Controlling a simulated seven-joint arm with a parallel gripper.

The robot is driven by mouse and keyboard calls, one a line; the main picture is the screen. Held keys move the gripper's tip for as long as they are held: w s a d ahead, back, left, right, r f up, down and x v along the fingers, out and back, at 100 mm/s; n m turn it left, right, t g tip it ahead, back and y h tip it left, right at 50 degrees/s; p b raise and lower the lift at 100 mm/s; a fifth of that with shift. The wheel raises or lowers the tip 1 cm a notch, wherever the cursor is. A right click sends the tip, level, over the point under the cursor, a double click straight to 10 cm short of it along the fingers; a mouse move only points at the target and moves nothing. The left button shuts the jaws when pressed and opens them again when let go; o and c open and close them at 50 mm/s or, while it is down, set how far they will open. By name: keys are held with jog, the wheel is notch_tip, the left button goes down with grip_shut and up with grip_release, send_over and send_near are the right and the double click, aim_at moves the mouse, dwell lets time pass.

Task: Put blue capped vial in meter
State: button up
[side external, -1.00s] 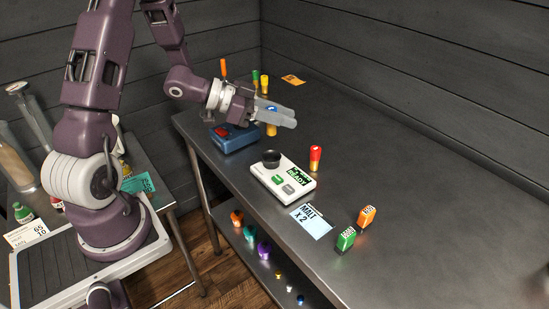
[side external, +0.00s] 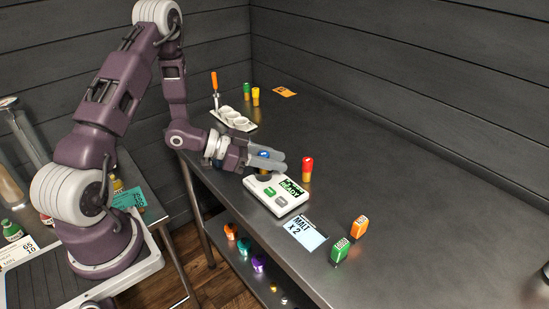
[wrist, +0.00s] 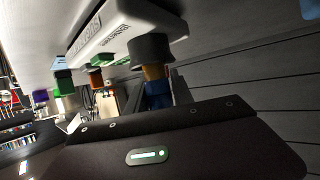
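The blue capped vial (side external: 264,154) is between the fingers of my gripper (side external: 277,163), upright over the meter (side external: 283,205). In the wrist view, the vial's amber body (wrist: 154,72) meets the black round well (wrist: 151,48) of the meter, with its blue cap (wrist: 158,97) towards my gripper. I cannot tell how deep the vial's end sits in the well. The meter is white, with a green screen that seems to read READY and a green and a grey button. My gripper is shut on the vial.
A red vial (side external: 307,169) with a yellow lower end stands close behind the meter.

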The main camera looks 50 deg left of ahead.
jog(key=shift+o, duration=1.4)
